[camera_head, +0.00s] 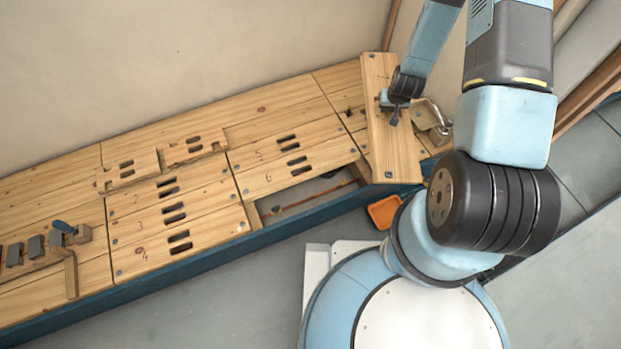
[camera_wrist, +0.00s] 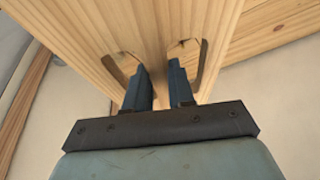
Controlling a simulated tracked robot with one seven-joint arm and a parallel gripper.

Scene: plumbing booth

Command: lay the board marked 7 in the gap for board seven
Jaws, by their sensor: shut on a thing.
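A long light-wood board (camera_head: 393,145) stands out across the right end of the bench, turned crosswise to the laid boards. My gripper (camera_head: 397,98) is at its upper part. In the wrist view my gripper's fingers (camera_wrist: 161,85) reach into two slots of the board (camera_wrist: 150,30) and are shut on the wood between them. No number on this board can be read. An open gap (camera_head: 325,192) lies along the front edge of the bench, below the board marked 6 (camera_head: 300,168), with a reddish pipe inside.
Laid boards marked 3 (camera_head: 190,211) and 4 (camera_head: 196,238) are to the left of the gap. An orange bin (camera_head: 383,211) sits below the blue front edge. Blocks (camera_head: 36,247) lie at far left.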

